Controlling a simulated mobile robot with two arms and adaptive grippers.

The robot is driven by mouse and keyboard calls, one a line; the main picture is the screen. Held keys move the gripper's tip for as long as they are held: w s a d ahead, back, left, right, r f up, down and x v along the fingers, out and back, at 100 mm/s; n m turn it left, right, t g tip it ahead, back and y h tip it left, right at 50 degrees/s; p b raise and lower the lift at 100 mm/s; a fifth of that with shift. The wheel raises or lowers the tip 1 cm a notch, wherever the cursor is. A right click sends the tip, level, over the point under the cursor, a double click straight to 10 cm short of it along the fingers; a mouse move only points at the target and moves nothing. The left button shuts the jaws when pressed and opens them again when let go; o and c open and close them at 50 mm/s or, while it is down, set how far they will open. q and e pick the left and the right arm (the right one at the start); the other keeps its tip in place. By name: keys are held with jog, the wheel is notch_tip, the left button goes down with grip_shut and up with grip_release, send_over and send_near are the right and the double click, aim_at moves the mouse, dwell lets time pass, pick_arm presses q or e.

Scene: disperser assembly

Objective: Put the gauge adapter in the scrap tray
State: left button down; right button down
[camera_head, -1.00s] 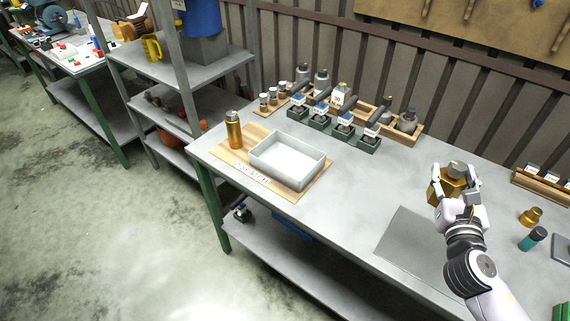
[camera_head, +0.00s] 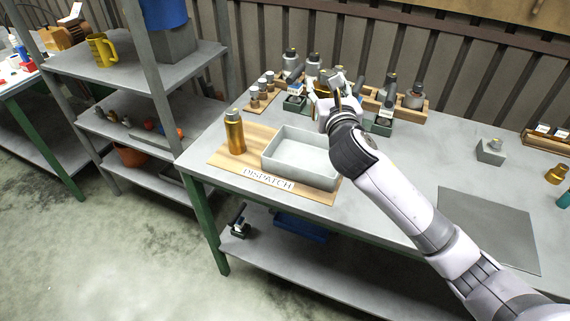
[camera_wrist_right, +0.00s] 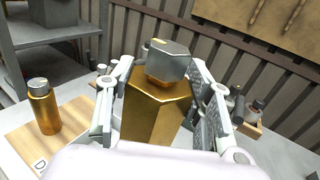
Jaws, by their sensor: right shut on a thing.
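My right gripper (camera_head: 338,92) is shut on a gold hexagonal part with a grey block on top (camera_wrist_right: 155,112), its fingers on either side in the right wrist view. In the head view the gripper and forearm hide most of this part, over the back of the bench behind the tray. A smaller brass fitting (camera_head: 556,174) stands at the far right. I cannot tell which of these is the gauge adapter. A pale grey open tray (camera_head: 300,175) sits empty on a wooden board labelled DISPATCH (camera_head: 222,158); no scrap label shows. My left gripper is out of view.
A gold bottle (camera_head: 235,133) stands left of the tray. Green holders (camera_head: 294,103) and wooden racks with grey-capped bottles (camera_head: 412,100) line the back. A grey block (camera_head: 491,150) and a dark mat (camera_head: 490,225) lie right. A shelf unit (camera_head: 190,65) stands left.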

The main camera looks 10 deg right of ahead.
jog(key=shift+w+a+r, duration=0.25)
jog(key=shift+a+r, duration=0.05)
jog(key=shift+a, duration=0.15)
jog(key=shift+w+a+f, duration=0.1)
jog(key=shift+a+f, duration=0.05)
jog(key=shift+a, duration=0.05)
jog(key=shift+f+b, duration=1.9)
jog(key=shift+f, duration=7.85)
jog(key=shift+f, duration=0.1)
jog(key=c, duration=0.8)
grip_release()
jog(key=shift+f, duration=0.2)
